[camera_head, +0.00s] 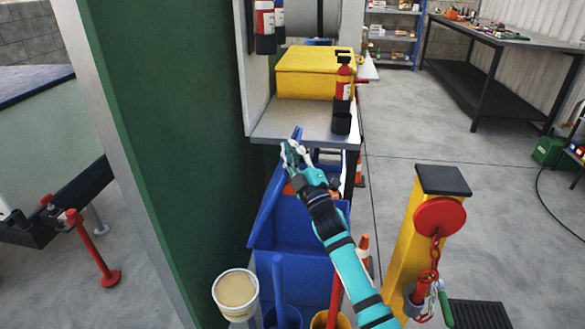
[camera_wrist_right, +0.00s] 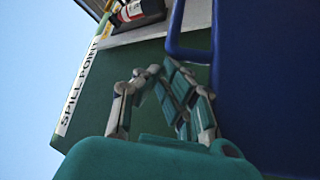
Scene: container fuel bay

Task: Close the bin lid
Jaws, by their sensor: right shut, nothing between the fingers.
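The blue bin (camera_head: 300,222) stands below the grey bench, left of the yellow post. Its blue lid (camera_head: 267,207) stands open, raised and tilted at the bin's left side, beside the green panel. My right gripper (camera_head: 290,152) is shut and empty, close to the lid's upper end; I cannot tell whether it touches it. In the right wrist view, the gripper (camera_wrist_right: 157,76) has its fingers together, just left of a large blue surface (camera_wrist_right: 265,70) with a loop-shaped blue edge. My arm hides part of the bin. My left gripper is not in view.
A green panel (camera_head: 165,130) stands close on the left. A yellow post (camera_head: 420,235) with red chain stands right. A tub (camera_head: 236,290) and buckets stand in front.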

